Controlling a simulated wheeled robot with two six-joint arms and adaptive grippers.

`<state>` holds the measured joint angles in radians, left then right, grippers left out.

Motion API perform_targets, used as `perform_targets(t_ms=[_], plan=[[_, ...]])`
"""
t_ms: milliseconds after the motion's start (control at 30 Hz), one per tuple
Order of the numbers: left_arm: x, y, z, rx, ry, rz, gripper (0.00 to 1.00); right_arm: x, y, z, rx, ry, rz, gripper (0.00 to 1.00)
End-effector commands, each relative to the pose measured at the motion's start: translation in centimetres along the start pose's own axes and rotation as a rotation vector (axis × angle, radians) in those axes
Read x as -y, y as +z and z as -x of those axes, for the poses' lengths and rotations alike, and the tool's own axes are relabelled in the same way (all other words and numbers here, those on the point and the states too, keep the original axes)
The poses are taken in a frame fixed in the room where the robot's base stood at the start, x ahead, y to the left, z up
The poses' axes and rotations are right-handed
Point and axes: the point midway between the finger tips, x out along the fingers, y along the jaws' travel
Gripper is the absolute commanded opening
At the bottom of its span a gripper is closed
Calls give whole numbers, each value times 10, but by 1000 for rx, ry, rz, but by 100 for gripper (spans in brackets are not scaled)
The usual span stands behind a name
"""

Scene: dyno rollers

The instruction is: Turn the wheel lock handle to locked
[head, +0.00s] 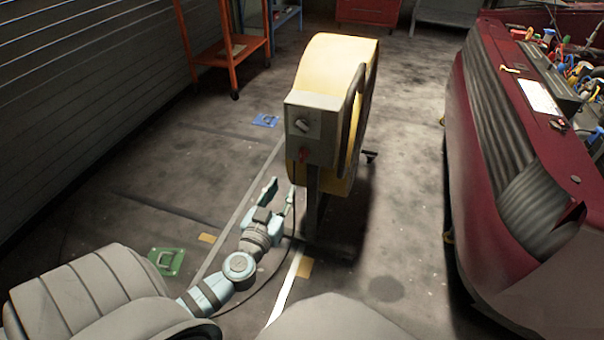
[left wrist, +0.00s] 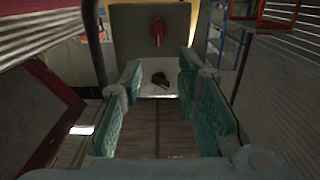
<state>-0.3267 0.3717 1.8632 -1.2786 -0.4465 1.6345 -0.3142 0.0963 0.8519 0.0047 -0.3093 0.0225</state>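A grey control box (head: 312,120) is fixed to the front of a tall yellow wheel-shaped unit (head: 332,65). Its face carries a dark knob (head: 301,126) on a light plate and a small red handle (head: 303,154) below it. No label shows which one is the wheel lock handle. My left gripper (head: 280,196) is open and empty, below and in front of the box, apart from it. In the left wrist view, the open fingers (left wrist: 160,92) frame the dark knob (left wrist: 161,80), with the red handle (left wrist: 158,30) above. My right gripper is not in view.
A dark red car (head: 480,170) with an open bay stands at the right. An orange cart (head: 232,50) stands at the back left by the slatted wall (head: 90,70). A green floor plate (head: 167,261) lies at the left. Much of the floor is clear.

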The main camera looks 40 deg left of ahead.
Motion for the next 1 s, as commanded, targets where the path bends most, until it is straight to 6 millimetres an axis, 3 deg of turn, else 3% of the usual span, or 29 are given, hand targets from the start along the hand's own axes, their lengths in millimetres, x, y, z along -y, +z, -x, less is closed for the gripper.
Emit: perform_targets(t_ms=[167,400,533,700,967,1000], plan=[[-2,-16,-28,-29,4,12,30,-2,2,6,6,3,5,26],[-2,-15,-98,-26,3,13,30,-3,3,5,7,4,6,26],[-2,-15,-125,-25,3,13,30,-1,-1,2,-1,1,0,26],[-2,-15,-141,-23,4,13,30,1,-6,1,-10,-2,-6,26],[-2,-16,-143,-22,5,13,30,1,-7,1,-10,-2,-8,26],[-2,-16,-143,-22,5,13,25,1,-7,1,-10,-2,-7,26]])
